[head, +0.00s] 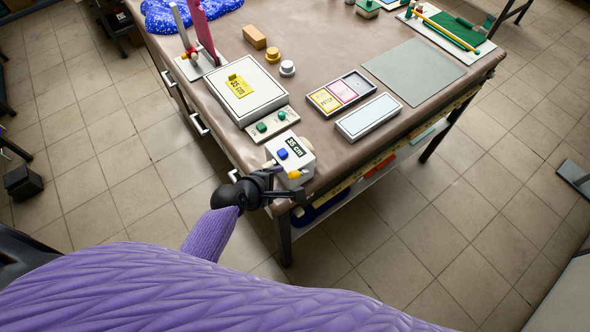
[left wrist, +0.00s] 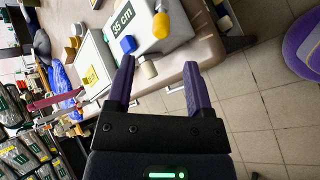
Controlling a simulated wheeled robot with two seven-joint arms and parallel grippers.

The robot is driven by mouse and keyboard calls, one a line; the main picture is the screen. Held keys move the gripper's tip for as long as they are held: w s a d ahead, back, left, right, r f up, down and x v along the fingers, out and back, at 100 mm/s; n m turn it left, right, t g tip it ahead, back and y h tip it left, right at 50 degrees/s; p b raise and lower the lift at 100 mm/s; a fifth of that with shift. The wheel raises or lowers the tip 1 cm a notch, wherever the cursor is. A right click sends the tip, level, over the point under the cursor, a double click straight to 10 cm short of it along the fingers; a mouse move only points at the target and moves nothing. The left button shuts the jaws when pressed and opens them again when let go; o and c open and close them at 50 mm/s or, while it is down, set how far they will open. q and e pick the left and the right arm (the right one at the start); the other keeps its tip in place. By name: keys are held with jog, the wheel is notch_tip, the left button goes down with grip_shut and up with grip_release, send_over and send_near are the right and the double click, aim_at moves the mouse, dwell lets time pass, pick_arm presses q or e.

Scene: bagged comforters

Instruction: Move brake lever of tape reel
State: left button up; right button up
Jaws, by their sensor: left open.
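A white box labelled "35 cm" (head: 302,152), apparently the tape reel, stands at the near corner of the table. It carries a blue block (head: 282,154) and a yellow lever-like knob (head: 294,174). The box also shows in the left wrist view (left wrist: 128,30), with its blue block (left wrist: 128,44), yellow knob (left wrist: 160,26) and a pale round stub (left wrist: 148,69). Which part is the brake lever I cannot tell for sure. My left gripper (head: 291,181) is open at the box's near side. In the left wrist view its fingers (left wrist: 159,66) are spread, with the pale stub between them.
On the brown table (head: 340,158), a white box marked "25 cm" (head: 260,100) and a panel with green buttons (head: 271,124) stand behind the reel. A two-label tray (head: 368,84) and a white box (head: 370,117) lie to the right. A grey mat (head: 414,70) lies farther right.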

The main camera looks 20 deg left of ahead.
aim_at(291, 175)
pick_arm(q)
jog(key=b+x, duration=0.3)
jog(key=x, duration=0.3)
jog(key=shift+w+f, duration=0.2)
jog(key=shift+f, duration=0.2)
jog(key=shift+w+d+f, duration=0.2)
jog(key=shift+f, duration=0.05)
jog(key=shift+w+f, duration=0.1)
jog(key=shift+w, duration=0.15)
jog(key=shift+c, duration=0.9)
grip_shut()
